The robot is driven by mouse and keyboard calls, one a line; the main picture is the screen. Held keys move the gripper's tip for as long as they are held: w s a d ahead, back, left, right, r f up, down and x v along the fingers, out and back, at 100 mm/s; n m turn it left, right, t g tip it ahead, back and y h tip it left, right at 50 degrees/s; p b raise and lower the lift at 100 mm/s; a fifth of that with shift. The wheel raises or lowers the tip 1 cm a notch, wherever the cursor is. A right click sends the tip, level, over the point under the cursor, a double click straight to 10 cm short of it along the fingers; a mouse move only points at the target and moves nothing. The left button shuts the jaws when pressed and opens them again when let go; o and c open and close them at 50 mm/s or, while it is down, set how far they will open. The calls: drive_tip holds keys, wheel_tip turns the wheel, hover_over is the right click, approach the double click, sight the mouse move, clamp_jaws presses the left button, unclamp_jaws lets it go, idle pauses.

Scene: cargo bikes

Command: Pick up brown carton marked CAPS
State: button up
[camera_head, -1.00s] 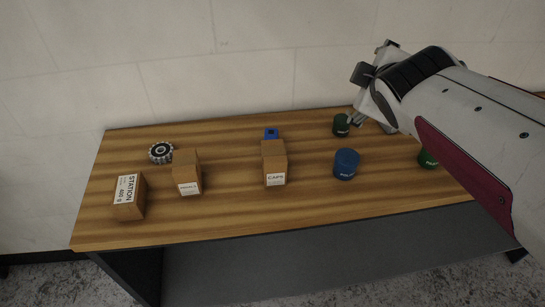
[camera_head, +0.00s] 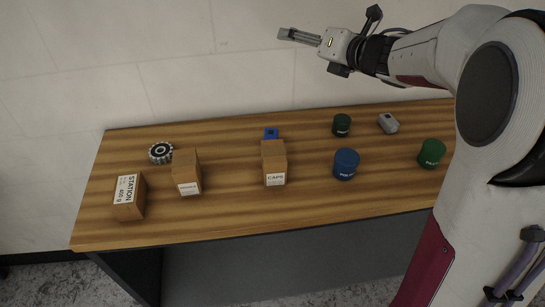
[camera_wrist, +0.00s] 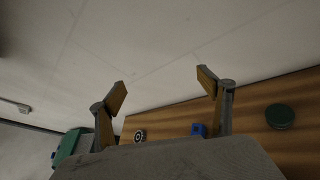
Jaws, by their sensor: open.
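The brown carton marked CAPS (camera_head: 273,163) stands upright near the middle of the wooden table, its white label facing the front. My gripper (camera_head: 284,35) is raised high near the wall, above and behind the table, well apart from the carton. In the wrist view my gripper (camera_wrist: 162,80) is open, with two spread fingers and nothing between them but the wall beyond. The CAPS carton cannot be made out in the wrist view.
A blue part (camera_head: 271,133) sits right behind the CAPS carton. Left are another carton (camera_head: 187,173), a STATION carton (camera_head: 128,197) and a gear-like part (camera_head: 160,152). Right are a blue can (camera_head: 346,164), two green cans (camera_head: 342,125) (camera_head: 432,153) and a grey part (camera_head: 388,123).

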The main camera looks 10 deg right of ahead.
wheel_tip(320, 180, down, 5)
drive_tip(key=a+n+g+y, duration=0.2)
drive_tip(key=n+g+y, duration=0.1)
drive_tip(key=n, duration=0.3)
drive_tip(key=n+g+y, duration=0.5)
drive_tip(key=n+g, duration=0.5)
drive_tip(key=n, duration=0.3)
approach(274, 154)
drive_tip(key=w+a+f, duration=0.1)
drive_tip(key=a, duration=0.1)
drive_tip(key=shift+w+a, duration=0.1)
drive_tip(key=shift+w, duration=0.15)
drive_tip(key=shift+f, duration=0.1)
drive_tip(key=shift+x, duration=1.3)
drive_tip(key=shift+f+x, duration=0.2)
drive_tip(key=shift+x, duration=1.1)
drive_tip(key=shift+f+x, duration=0.2)
drive_tip(key=shift+x, duration=1.1)
